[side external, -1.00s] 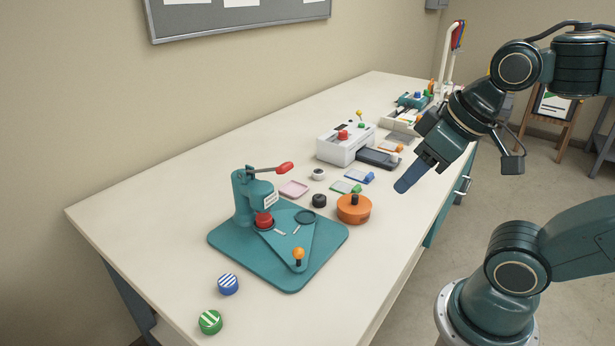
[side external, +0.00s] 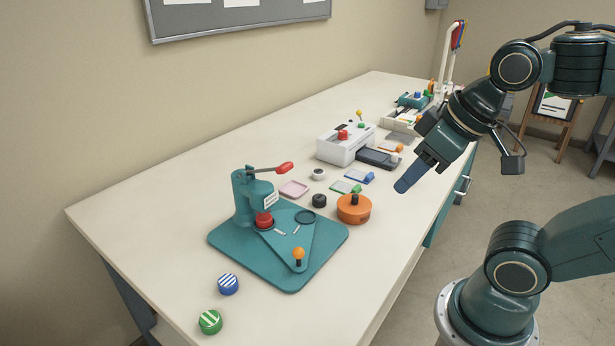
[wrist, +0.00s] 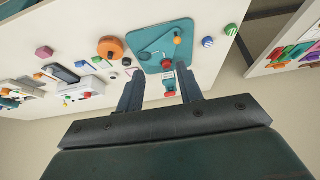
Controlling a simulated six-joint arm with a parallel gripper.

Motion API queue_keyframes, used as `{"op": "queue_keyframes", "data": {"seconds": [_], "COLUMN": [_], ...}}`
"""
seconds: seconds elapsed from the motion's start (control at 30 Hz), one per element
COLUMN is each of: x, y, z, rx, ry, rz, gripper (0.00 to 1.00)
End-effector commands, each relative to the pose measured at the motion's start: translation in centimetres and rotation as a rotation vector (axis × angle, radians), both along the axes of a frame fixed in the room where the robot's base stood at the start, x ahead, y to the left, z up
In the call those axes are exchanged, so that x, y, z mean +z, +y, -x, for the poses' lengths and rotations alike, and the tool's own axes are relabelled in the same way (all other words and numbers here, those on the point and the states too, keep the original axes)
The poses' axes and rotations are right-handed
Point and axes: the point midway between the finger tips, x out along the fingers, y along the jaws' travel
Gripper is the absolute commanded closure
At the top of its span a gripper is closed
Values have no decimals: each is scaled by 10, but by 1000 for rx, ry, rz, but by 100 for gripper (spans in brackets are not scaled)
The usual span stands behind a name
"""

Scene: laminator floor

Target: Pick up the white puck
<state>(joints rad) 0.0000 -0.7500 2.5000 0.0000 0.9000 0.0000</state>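The white puck (side external: 318,174), small and round with a dark centre, lies flat on the table behind the black puck (side external: 319,200).
A teal press (side external: 245,200) with a red-tipped lever stands left of the puck. A pink tray (side external: 293,189), an orange round block (side external: 354,209) and green and blue cards (side external: 346,187) lie around it. A white laminator (side external: 344,146) stands behind.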

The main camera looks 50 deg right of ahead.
Motion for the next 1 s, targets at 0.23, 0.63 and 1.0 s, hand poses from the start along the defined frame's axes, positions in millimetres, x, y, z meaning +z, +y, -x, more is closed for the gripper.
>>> {"op": "queue_keyframes", "data": {"seconds": [0.23, 0.63, 1.0], "x": [0, 3, 30], "y": [0, -1, -18], "z": [0, -5, -57], "rx": [0, -9, -113], "ry": [0, 3, 50], "rz": [0, -2, -15], "gripper": [37, 37, 37]}}
